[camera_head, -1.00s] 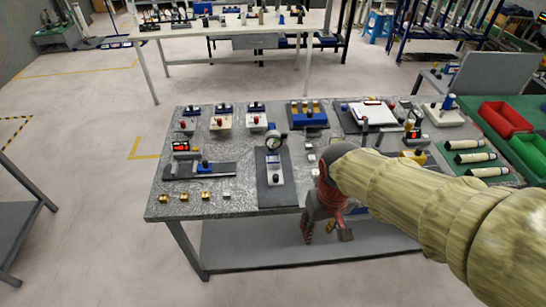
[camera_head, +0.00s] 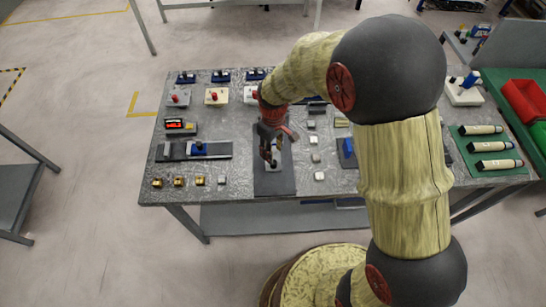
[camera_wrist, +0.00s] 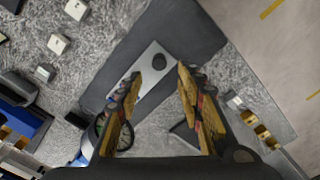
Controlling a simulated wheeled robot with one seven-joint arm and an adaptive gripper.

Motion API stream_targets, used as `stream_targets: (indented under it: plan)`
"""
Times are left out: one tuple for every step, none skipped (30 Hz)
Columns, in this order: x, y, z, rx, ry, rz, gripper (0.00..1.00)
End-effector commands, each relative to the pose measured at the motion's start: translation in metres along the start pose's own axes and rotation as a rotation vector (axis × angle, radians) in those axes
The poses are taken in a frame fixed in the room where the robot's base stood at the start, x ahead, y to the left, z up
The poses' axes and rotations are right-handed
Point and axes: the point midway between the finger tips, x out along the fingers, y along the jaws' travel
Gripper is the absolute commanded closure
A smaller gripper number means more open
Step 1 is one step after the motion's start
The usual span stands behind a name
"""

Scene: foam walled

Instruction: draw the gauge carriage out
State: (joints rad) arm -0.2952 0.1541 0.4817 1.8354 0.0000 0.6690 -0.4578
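The gauge carriage (camera_wrist: 152,75) is a pale metal block with a round black knob (camera_wrist: 158,62) on top. It sits on a dark grey base plate (camera_wrist: 195,30), which also shows in the head view (camera_head: 273,184). A round dial gauge (camera_wrist: 97,132) stands by the left finger in the wrist view; my gripper and arm hide it in the head view. My gripper (camera_wrist: 157,80) is open, with its fingertips apart on either side of the carriage in the wrist view. In the head view my gripper (camera_head: 270,148) is over the carriage and partly hides it. Contact cannot be told.
To the left are a slide with a blue block (camera_head: 199,148), a red display (camera_head: 175,124) and several brass blocks (camera_head: 179,182). Small pale blocks (camera_head: 315,141) stand close to the right. Switch boxes (camera_head: 216,96) line the back. Floor in front of the table is free.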

Motion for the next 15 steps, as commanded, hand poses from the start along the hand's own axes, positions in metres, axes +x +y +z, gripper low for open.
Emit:
stream_targets:
  plan:
    - [0.007, 0.0, 0.001, -0.001, -0.003, -0.001, 0.63]
    - [0.01, 0.0, 0.001, 0.0, -0.003, -0.001, 0.63]
    - [0.016, 0.0, 0.001, 0.0, -0.003, -0.002, 0.63]
    - [0.02, -0.001, 0.002, 0.0, -0.004, -0.002, 0.63]
    - [0.025, -0.001, 0.002, 0.0, -0.005, -0.002, 0.63]
    - [0.032, -0.001, 0.002, 0.0, -0.004, -0.002, 0.63]
    - [0.037, -0.001, 0.002, 0.001, -0.005, -0.002, 0.63]
    - [0.041, 0.0, 0.002, 0.001, -0.004, -0.002, 0.63]
    - [0.047, 0.0, 0.001, 0.001, -0.003, -0.001, 0.63]
    - [0.051, 0.0, 0.001, 0.001, -0.003, -0.001, 0.63]
    - [0.055, 0.0, 0.001, 0.001, -0.004, -0.002, 0.63]
    - [0.06, 0.0, 0.001, 0.001, -0.003, -0.002, 0.63]
    - [0.063, 0.0, 0.001, 0.001, -0.003, -0.001, 0.63]
    - [0.066, 0.0, 0.001, 0.001, -0.002, -0.001, 0.63]
    - [0.069, 0.0, 0.001, 0.001, -0.002, -0.001, 0.63]
